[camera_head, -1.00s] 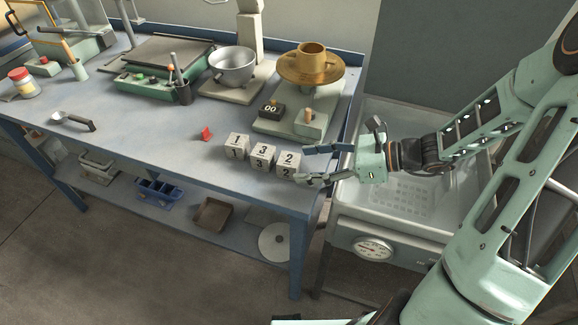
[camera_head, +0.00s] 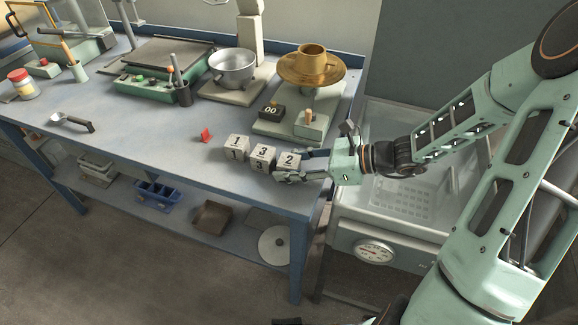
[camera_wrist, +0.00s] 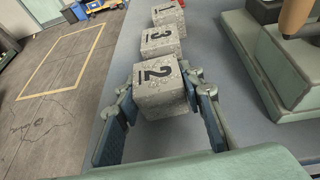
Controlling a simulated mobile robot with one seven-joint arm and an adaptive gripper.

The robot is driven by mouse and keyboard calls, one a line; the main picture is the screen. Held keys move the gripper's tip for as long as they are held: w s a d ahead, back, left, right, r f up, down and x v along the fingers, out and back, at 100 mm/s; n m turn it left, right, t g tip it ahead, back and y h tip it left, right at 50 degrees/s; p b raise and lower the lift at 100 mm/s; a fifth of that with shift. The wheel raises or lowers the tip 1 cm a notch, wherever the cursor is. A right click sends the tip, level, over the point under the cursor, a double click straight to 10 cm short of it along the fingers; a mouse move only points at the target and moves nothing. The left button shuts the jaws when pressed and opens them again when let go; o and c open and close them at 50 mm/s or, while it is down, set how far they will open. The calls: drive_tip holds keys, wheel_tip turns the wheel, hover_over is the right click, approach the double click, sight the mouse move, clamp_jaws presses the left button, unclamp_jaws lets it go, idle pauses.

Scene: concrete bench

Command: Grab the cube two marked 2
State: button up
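The cube marked 2 (camera_head: 289,160) is a speckled grey block with a dark numeral, at the right end of a row of cubes near the bench's right front edge. My gripper (camera_head: 297,165) reaches in from the right, with one finger at the cube's front side and the other behind it. In the wrist view the cube (camera_wrist: 160,91) sits between the two fingertips (camera_wrist: 160,85), which lie very close to its sides. The fingers look open around it; firm contact cannot be made out. The cube rests on the bench.
The cube marked 3 (camera_head: 262,157) stands close beside it, then the cube marked 1 (camera_head: 236,148). A small red piece (camera_head: 206,135) lies further left. A green-grey scale (camera_head: 312,123) with a gold pan stands behind. A white sink (camera_head: 397,194) lies to the right.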

drive_tip(key=c, duration=0.6)
drive_tip(key=shift+r, duration=0.1)
drive_tip(key=shift+r+p, duration=0.75)
drive_tip(key=shift+p, duration=0.05)
drive_tip(key=shift+s+a+r+p, duration=0.2)
drive_tip(key=shift+s+r+p, duration=1.9)
drive_tip(key=shift+p, duration=1.25)
drive_tip(key=shift+s+a+r+p, duration=0.15)
drive_tip(key=shift+s+r+p, duration=1.6)
drive_tip(key=shift+s+p, duration=1.25)
drive_tip(key=shift+s+a+r+p, duration=0.2)
drive_tip(key=shift+s+r+p, duration=1.7)
drive_tip(key=shift+p, duration=1.85)
drive_tip(key=shift+w+d, duration=0.1)
drive_tip(key=shift+w, duration=0.05)
